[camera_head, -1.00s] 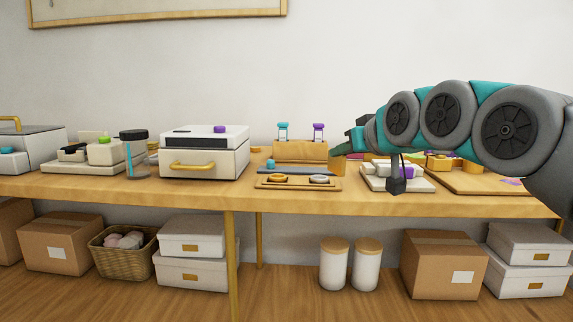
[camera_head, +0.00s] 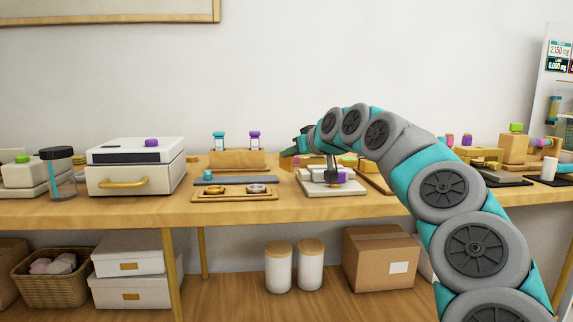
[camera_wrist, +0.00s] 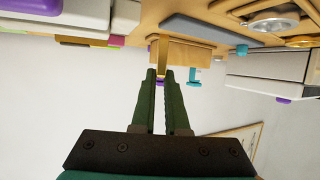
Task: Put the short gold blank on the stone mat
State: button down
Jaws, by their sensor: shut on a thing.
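My gripper (camera_head: 302,143) is above the worktable, right of the wooden stand. In the wrist view my green fingers (camera_wrist: 160,76) are shut on a slim gold blank (camera_wrist: 163,50), which sticks out past the fingertips. Its full length is hidden by the fingers. In the head view the blank is too small to tell apart clearly. A flat grey slab (camera_head: 222,180), which looks like the stone mat, lies in front of the wooden stand. It also shows in the wrist view (camera_wrist: 211,30). A small teal piece (camera_head: 208,174) is at its left part. The gripper is apart from the slab.
A white drawer box (camera_head: 135,168) stands left. A pale device (camera_head: 345,187) with a purple part is below my arm.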

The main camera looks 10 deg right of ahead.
aim_at(293, 165)
jog(key=shift+f, duration=1.75)
jog(key=shift+f, duration=0.1)
jog(key=shift+f, duration=0.15)
jog(key=c, duration=0.9)
grip_release()
jog(key=shift+r, duration=0.25)
jog(key=b+v, duration=0.1)
jog(key=v, duration=1.1)
jog(key=shift+w+r, duration=0.1)
